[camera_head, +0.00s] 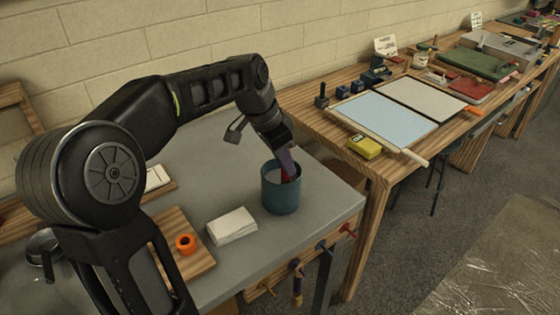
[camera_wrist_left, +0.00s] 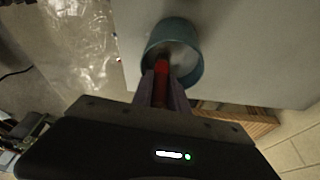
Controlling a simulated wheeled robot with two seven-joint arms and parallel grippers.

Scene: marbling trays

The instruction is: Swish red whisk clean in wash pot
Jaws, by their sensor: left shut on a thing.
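The teal wash pot (camera_head: 280,195) stands upright on the grey table top near its right corner. My left gripper (camera_head: 288,165) is above the pot's mouth, pointing down, and is shut on the red whisk (camera_head: 289,173). The whisk's lower end reaches inside the pot's rim and is hidden there. In the left wrist view the fingers (camera_wrist_left: 163,90) hold the red whisk (camera_wrist_left: 161,78) over the opening of the pot (camera_wrist_left: 190,76). I cannot tell whether the whisk touches the pot's wall or bottom. My right gripper is not in view.
A white stack of sheets (camera_head: 232,226) lies left of the pot. An orange ring (camera_head: 185,244) sits on a wooden board (camera_head: 200,262). A yellow block (camera_head: 365,147) and a pale blue tray (camera_head: 388,121) are on the wooden bench behind. Pegs with hanging tools line the table's front edge.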

